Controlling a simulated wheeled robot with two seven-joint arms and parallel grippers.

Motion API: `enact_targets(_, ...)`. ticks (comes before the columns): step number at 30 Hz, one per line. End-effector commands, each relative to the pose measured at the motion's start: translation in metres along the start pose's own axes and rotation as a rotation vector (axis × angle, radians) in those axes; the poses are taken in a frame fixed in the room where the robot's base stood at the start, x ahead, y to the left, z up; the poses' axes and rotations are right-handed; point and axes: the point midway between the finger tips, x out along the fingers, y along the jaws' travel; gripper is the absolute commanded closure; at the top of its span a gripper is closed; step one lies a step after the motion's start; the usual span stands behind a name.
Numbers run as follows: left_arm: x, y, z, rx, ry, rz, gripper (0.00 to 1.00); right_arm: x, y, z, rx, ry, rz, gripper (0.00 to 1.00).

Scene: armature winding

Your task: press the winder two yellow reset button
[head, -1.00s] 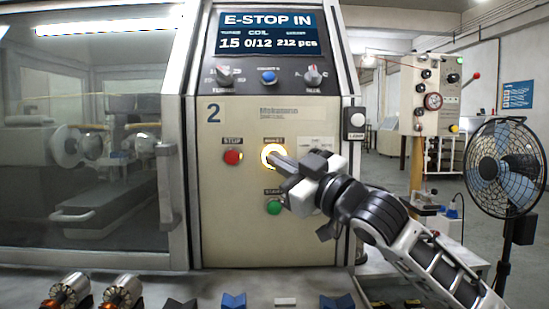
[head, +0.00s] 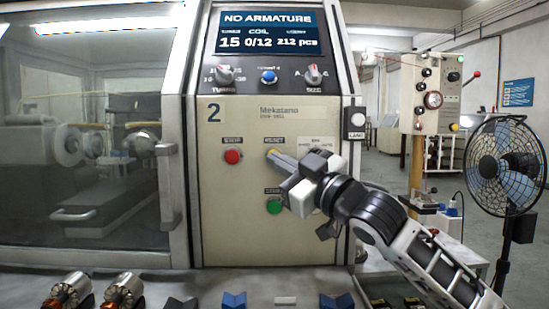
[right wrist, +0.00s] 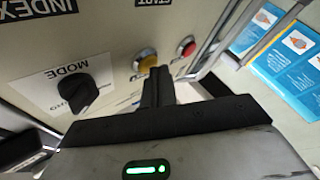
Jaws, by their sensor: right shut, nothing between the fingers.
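The winder two panel (head: 225,235) bears a large "2" and a screen (head: 265,33) reading "NO ARMATURE". The yellow reset button (head: 271,152) is unlit and mostly covered by my right gripper's tip in the head view. It shows as a yellow dome (right wrist: 148,61) in the right wrist view. My right gripper (head: 281,160) is shut and empty, its fingers pointing at the button. In the right wrist view the fingertips (right wrist: 155,74) are right at the yellow button; I cannot tell whether they touch. My left gripper is not in view.
A red stop button (head: 232,156) is left of the yellow one, and a green button (head: 273,206) is below. A black mode knob (right wrist: 77,92) shows in the right wrist view. A fan (head: 505,167) stands at the right. Armatures (head: 123,291) lie along the front edge.

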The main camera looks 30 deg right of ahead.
Motion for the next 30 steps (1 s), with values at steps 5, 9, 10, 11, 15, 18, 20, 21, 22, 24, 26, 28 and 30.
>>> enact_targets(5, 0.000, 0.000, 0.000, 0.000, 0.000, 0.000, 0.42, 0.000, -0.001, 0.001, 0.001, -0.002, 0.000, 1.00)
enact_targets(9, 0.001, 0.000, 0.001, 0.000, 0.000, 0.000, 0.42, -0.003, -0.003, -0.001, 0.001, -0.001, -0.001, 1.00)
enact_targets(10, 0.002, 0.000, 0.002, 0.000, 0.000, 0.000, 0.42, -0.004, -0.004, -0.002, 0.001, 0.000, -0.002, 1.00)
enact_targets(11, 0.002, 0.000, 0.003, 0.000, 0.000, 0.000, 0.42, -0.006, -0.005, -0.003, 0.001, 0.001, -0.002, 1.00)
enact_targets(15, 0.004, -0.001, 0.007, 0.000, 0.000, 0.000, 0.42, -0.016, -0.013, -0.011, -0.001, 0.002, -0.002, 1.00)
enact_targets(18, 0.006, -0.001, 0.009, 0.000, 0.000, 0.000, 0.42, -0.023, -0.018, -0.015, -0.001, 0.002, -0.001, 1.00)
enact_targets(20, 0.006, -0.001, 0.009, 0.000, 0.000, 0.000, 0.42, -0.027, -0.021, -0.019, 0.000, 0.002, -0.002, 1.00)
enact_targets(21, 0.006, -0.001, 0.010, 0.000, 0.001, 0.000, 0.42, -0.030, -0.023, -0.021, 0.000, 0.001, -0.002, 1.00)
enact_targets(22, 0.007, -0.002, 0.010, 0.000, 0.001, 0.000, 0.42, -0.032, -0.024, -0.023, 0.000, 0.002, -0.002, 1.00)
enact_targets(24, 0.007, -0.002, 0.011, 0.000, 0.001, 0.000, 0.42, -0.036, -0.027, -0.026, -0.001, 0.002, -0.001, 1.00)
enact_targets(26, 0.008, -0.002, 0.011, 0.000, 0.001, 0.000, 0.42, -0.039, -0.029, -0.029, 0.000, 0.002, -0.001, 1.00)
enact_targets(28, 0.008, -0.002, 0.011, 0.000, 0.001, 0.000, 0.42, -0.042, -0.031, -0.030, 0.001, 0.001, -0.001, 1.00)
enact_targets(30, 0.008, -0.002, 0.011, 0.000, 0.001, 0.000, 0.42, -0.043, -0.031, -0.031, 0.001, 0.000, -0.001, 1.00)
